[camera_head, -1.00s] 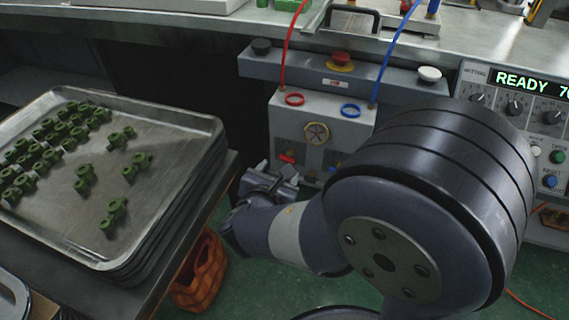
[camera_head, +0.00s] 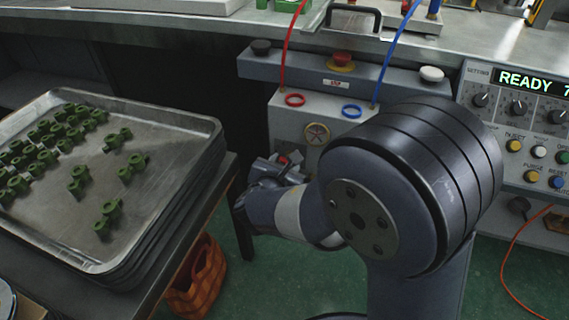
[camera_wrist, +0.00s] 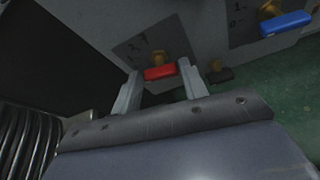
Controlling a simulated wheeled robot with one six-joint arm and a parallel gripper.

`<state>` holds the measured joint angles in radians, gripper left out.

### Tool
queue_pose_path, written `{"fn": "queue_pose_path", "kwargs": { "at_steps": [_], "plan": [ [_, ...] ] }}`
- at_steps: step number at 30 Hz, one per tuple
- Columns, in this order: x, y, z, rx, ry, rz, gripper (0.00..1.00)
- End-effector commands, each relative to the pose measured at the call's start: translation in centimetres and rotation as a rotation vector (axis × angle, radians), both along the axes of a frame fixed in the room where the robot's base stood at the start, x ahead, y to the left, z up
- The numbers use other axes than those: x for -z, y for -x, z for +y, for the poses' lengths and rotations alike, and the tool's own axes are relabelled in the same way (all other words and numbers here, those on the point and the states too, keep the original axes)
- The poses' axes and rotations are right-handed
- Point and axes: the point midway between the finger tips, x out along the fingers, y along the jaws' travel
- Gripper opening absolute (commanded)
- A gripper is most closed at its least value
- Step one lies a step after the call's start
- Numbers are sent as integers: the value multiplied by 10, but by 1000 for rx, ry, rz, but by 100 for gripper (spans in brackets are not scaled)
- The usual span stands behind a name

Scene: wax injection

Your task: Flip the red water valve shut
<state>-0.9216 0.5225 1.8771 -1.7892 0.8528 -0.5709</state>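The red water valve (camera_wrist: 160,72) is a short red handle on a brass stem, low on the grey front of the machine. In the wrist view it lies crosswise between the tips of my gripper (camera_wrist: 158,85), whose two fingers stand apart on either side. Whether a finger touches it I cannot tell. In the head view my gripper (camera_head: 283,165) is at the machine's lower front, and a bit of the red valve (camera_head: 283,160) shows there. A blue valve handle (camera_wrist: 286,23) sits to the right on the same panel.
A round hand wheel (camera_head: 317,134) is above the valves, with red and blue hoses higher up. A stack of metal trays (camera_head: 180,125) with green parts stands at left, close to my arm. An orange basket (camera_head: 198,278) is below. The control panel (camera_head: 530,125) is at right.

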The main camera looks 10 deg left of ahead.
Motion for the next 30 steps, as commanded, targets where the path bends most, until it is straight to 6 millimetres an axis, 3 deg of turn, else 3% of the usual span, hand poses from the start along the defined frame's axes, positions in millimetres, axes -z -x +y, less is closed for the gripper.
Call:
{"fn": "queue_pose_path", "kwargs": {
  "at_steps": [9, 30],
  "plan": [
    [0, 0, 0, 0, 0, 0, 15],
    [0, 0, 3, 0, 221, 17, 15]
  ]
}}
